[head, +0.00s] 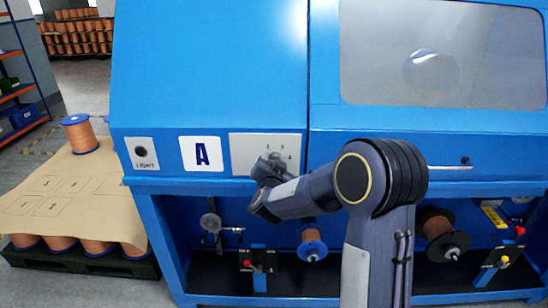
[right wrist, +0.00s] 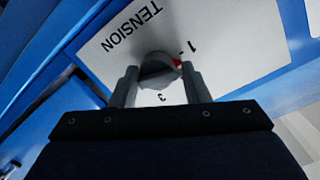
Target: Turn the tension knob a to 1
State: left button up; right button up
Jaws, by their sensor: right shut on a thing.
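The tension knob (right wrist: 158,66) is a grey round knob on a white plate marked TENSION (right wrist: 228,35). In the right wrist view it sits between the two fingers of my right gripper (right wrist: 158,84), which is shut on it. A red mark on the knob faces the side where the numeral 1 (right wrist: 193,46) is printed. A numeral 3 shows on the near side; other numerals are hidden or unclear. My left gripper is not in view.
The blue machine (head: 210,80) fills the middle, with a window (head: 440,55) at upper right. Spools and pulleys (head: 211,222) sit below the panel. A pallet with a copper spool (head: 79,134) stands at left.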

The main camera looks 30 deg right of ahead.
jog(key=shift+s+d+f+n+p, duration=0.15)
jog(key=shift+n+p, duration=0.3)
jog(key=shift+n, duration=0.4)
jog(key=shift+f+n+p, duration=0.1)
jog(key=shift+n+p, duration=0.35)
jog(key=shift+n, duration=0.4)
jog(key=o, duration=0.6)
jog(key=shift+o, duration=1.2)
jog(key=shift+s+d, duration=0.1)
jog(key=shift+d, duration=0.05)
jog(key=shift+h, duration=0.3)
jog(key=shift+r, duration=0.15)
